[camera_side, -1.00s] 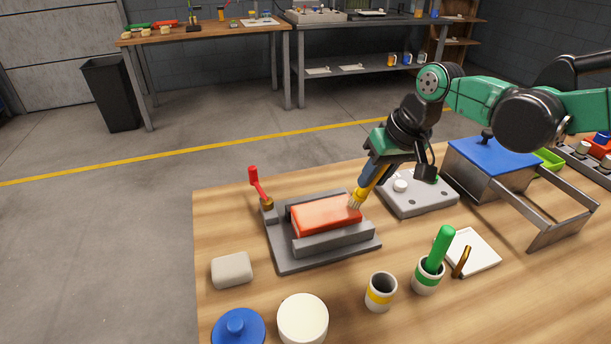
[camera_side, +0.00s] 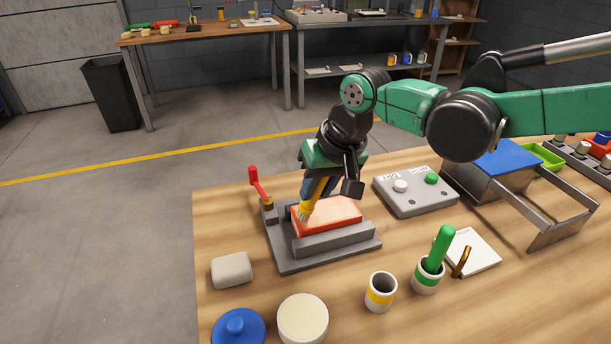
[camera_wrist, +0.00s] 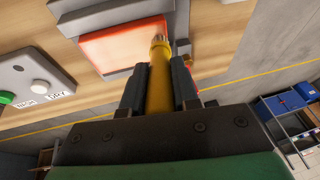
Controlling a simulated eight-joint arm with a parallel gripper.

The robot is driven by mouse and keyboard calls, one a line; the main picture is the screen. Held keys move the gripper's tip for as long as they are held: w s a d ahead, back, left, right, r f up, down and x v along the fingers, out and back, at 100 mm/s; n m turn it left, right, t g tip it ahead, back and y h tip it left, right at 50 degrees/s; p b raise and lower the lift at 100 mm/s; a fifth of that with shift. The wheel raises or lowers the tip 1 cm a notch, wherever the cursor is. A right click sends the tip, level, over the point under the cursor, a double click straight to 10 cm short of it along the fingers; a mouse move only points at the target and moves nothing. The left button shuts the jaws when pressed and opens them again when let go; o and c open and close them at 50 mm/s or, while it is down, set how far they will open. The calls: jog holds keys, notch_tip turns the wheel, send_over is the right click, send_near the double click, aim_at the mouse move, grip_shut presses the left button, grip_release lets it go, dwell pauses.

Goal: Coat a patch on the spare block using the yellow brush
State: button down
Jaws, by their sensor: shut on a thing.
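I cannot tell whether the bristles press on the surface.
A grey button box (camera_side: 415,192) stands behind right of the fixture. A yellow-banded cup (camera_side: 380,291), a green-handled brush (camera_side: 440,248) in a cup, a white round tub (camera_side: 302,319), a blue lid (camera_side: 238,327) and a grey lump (camera_side: 231,270) stand in front. A red clamp handle (camera_side: 257,182) rises at the fixture's left.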

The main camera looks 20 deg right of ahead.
jog(key=shift+a, duration=0.5)
jog(key=shift+d, duration=5.3)
notch_tip(320, 180, up, 8)
jog(key=shift+a, duration=0.1)
jog(key=shift+w+f, duration=0.25)
jog(key=shift+w, duration=0.25)
jog(key=shift+w+f, duration=0.25)
jog(key=shift+w, duration=0.25)
